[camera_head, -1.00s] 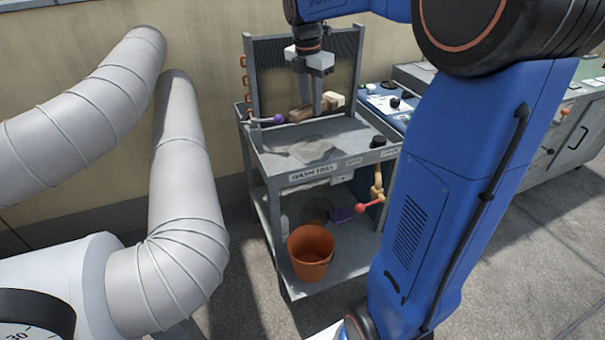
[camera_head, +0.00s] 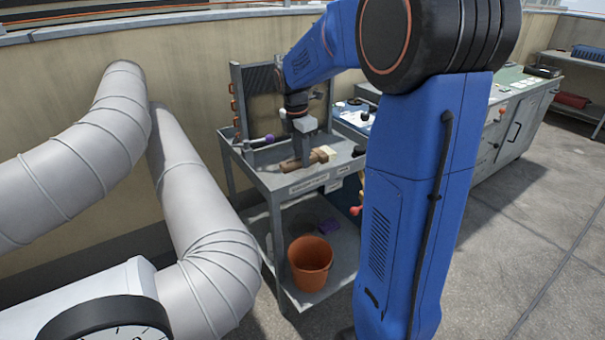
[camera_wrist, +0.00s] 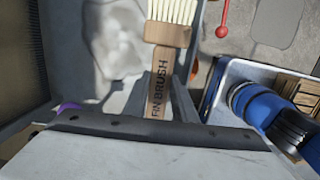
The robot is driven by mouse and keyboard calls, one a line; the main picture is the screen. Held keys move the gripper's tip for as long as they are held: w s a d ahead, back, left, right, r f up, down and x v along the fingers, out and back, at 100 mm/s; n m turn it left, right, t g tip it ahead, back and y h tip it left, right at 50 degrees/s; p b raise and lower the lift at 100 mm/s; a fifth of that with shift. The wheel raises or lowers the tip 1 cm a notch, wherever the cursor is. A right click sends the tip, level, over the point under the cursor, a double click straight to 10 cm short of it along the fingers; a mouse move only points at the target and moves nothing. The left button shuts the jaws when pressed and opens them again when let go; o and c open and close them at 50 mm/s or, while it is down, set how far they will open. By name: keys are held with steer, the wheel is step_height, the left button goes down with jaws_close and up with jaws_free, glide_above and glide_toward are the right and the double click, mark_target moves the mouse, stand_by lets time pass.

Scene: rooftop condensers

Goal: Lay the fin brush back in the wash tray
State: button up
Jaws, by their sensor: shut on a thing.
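The fin brush (camera_wrist: 165,60) has a wooden handle marked with its name and pale bristles. My gripper (camera_wrist: 162,100) is shut on its handle, with one finger on each side. In the head view the fin brush (camera_head: 318,157) lies roughly level across my gripper (camera_head: 305,163), bristles to the right. It is over the front part of the grey wash tray (camera_head: 270,183), the top of a metal stand. I cannot tell whether the brush touches the tray floor. The tray also shows below the brush in the wrist view (camera_wrist: 112,85).
A finned coil panel (camera_head: 262,95) stands at the tray's back. A purple-tipped tool (camera_head: 268,139) lies at its left and a black knob (camera_head: 358,151) is at its right. An orange bucket (camera_head: 311,264) stands on the lower shelf. Thick grey pipes (camera_head: 205,215) fill the left.

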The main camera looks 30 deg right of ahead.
mark_target(298, 159)
steer(key=shift+f, duration=2.75)
steer(key=shift+f, duration=0.1)
steer(key=o, duration=1)
steer(key=shift+o, duration=0.2)
steer(key=r, duration=0.7)
steer(key=a+r, duration=0.1)
steer(key=r, duration=0.3)
steer(key=shift+a+r, duration=0.1)
steer(key=shift+r, duration=0.25)
steer(key=shift+s+a+r, duration=0.25)
steer(key=shift+s+r, duration=0.1)
steer(key=shift+s, duration=0.05)
steer(key=s+a+f+m+t, duration=0.1)
steer(key=s+a+m, duration=0.3)
steer(key=s, duration=0.5)
steer(key=s+a+f+m+t, duration=0.2)
steer(key=s+a+m, duration=0.2)
steer(key=s+m, duration=0.4)
steer(key=s+a+f+m+t+y, duration=0.1)
steer(key=s+a+m, duration=0.3)
steer(key=s, duration=0.8)
steer(key=shift+s+f+m+t, duration=0.2)
steer(key=shift+f+m+t, duration=0.2)
steer(key=shift+f+m, duration=0.65)
